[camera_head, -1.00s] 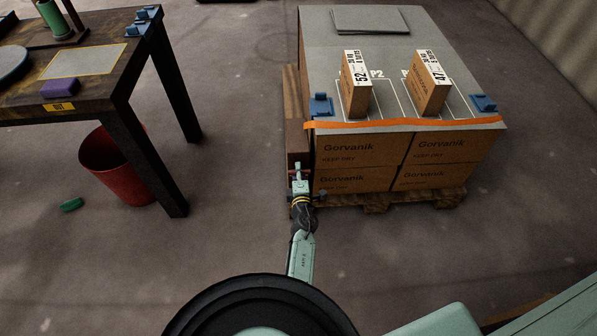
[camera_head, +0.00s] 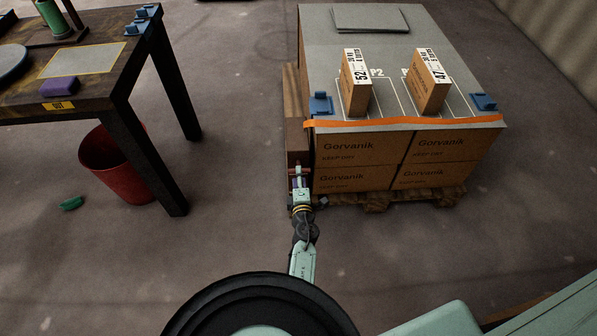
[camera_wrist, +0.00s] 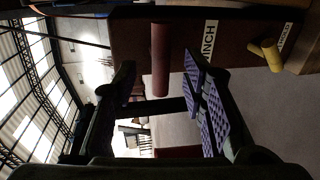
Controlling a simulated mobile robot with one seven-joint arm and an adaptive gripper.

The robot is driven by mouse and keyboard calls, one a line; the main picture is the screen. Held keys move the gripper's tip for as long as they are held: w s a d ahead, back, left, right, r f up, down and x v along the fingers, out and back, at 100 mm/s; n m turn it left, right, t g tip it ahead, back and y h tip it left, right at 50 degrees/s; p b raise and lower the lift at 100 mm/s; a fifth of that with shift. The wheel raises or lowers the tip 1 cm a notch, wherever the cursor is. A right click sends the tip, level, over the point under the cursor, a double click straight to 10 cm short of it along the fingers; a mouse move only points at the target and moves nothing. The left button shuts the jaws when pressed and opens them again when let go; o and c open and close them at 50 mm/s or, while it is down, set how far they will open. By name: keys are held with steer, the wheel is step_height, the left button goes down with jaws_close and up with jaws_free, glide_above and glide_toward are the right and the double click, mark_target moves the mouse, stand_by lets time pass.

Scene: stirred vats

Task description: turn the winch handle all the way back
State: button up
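The winch is a brown box (camera_head: 297,138) on the left side of the strapped load. In the wrist view its dark red-brown face (camera_wrist: 135,45) carries a white label reading "INCH", partly cut off. A red-brown cylindrical handle grip (camera_wrist: 160,60) stands out from it. It also shows small in the head view (camera_head: 293,171). My gripper (camera_wrist: 157,68) is open, with a finger on each side of the grip and visible gaps between. One finger shows purple ridged pads. In the head view my gripper (camera_head: 299,181) is at the winch's near end.
The load of Gorvanik cartons (camera_head: 361,149) stands on a wooden pallet (camera_head: 378,203) under an orange strap (camera_head: 400,123). A yellow knob (camera_wrist: 268,54) sits beside the winch label. A dark table (camera_head: 93,85) and red bin (camera_head: 118,170) stand left. Floor between is clear.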

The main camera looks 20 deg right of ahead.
steer(key=v, duration=0.3)
steer(key=shift+s+a, duration=0.1)
steer(key=shift+s, duration=0.2)
